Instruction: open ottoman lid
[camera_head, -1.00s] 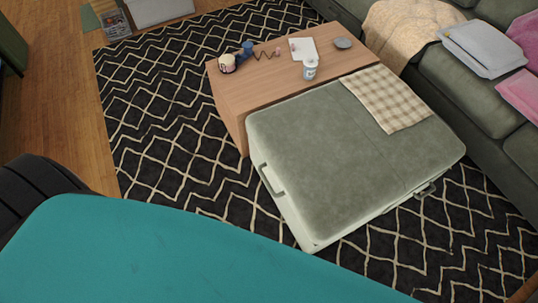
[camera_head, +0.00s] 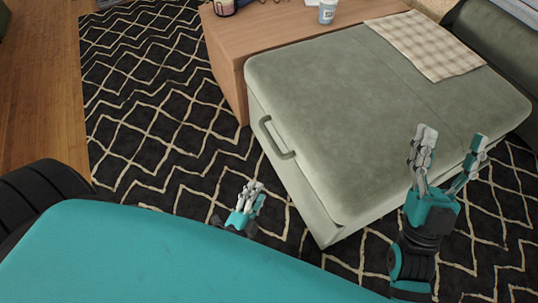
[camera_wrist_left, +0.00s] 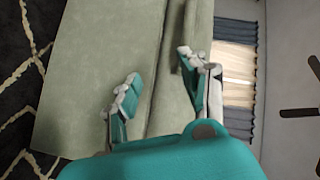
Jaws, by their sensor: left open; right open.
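The grey-green ottoman (camera_head: 300,195) stands on the rug with its padded lid (camera_head: 370,110) shut. A handle (camera_head: 275,138) is on its left side. My left gripper (camera_head: 251,192) is open and empty, low beside that side, below and left of the handle, apart from it. In the left wrist view the left gripper (camera_wrist_left: 155,75) has its fingers spread in front of the ottoman side (camera_wrist_left: 95,80), with the lid seam behind; the handle does not show there. My right gripper (camera_head: 448,160) is open and empty, fingers up, in front of the ottoman's right front side.
A checked cloth (camera_head: 428,42) lies over the lid's far part. A wooden table (camera_head: 245,38) with a cup (camera_head: 327,11) and a jar stands against the ottoman's far side. A green sofa (camera_head: 490,45) is at the right. The patterned rug (camera_head: 150,110) is clear at the left.

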